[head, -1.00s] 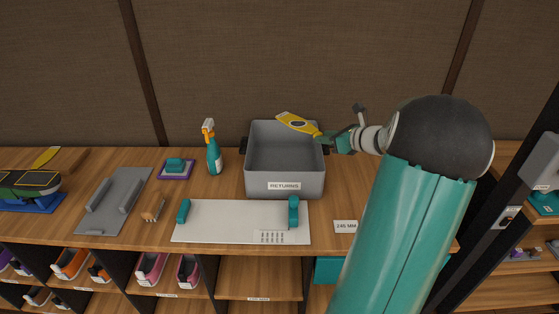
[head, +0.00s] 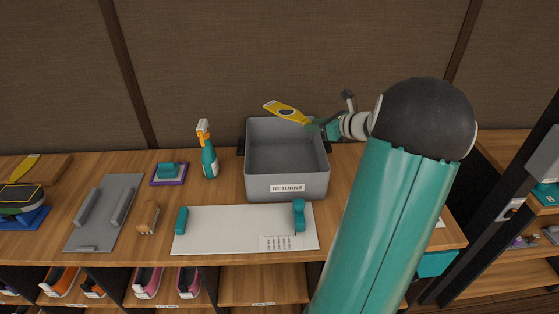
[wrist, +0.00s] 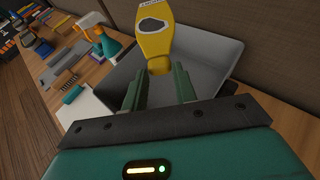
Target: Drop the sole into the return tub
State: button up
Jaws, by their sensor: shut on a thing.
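The yellow sole (head: 287,111) with a dark patch is held by its narrow end in my gripper (head: 314,123). It also shows in the wrist view (wrist: 156,38), sticking out beyond the two green fingers (wrist: 160,85). The grey return tub (head: 287,187), labelled RETURNS, stands on the wooden counter. My gripper is at the tub's back right, above its rim, and the sole reaches left over the tub's back part. The tub looks empty in the head view. In the wrist view the tub (wrist: 205,60) lies below and behind the sole.
A teal spray bottle (head: 208,158) stands left of the tub. A white measuring board (head: 240,228) lies in front of it. A grey board (head: 104,212), a brush (head: 148,217) and a purple pad (head: 170,174) lie further left. Shoes fill shelves below.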

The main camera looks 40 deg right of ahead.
jog(key=shift+d+f, duration=0.1)
jog(key=shift+f, duration=2.85)
jog(key=o, duration=1)
jog(key=shift+o, duration=0.2)
jog(key=shift+s, duration=0.1)
jog(key=a+v, duration=0.1)
jog(key=v, duration=1.2)
jog(key=shift+s+d+r, duration=0.2)
jog(key=shift+s+d, duration=0.2)
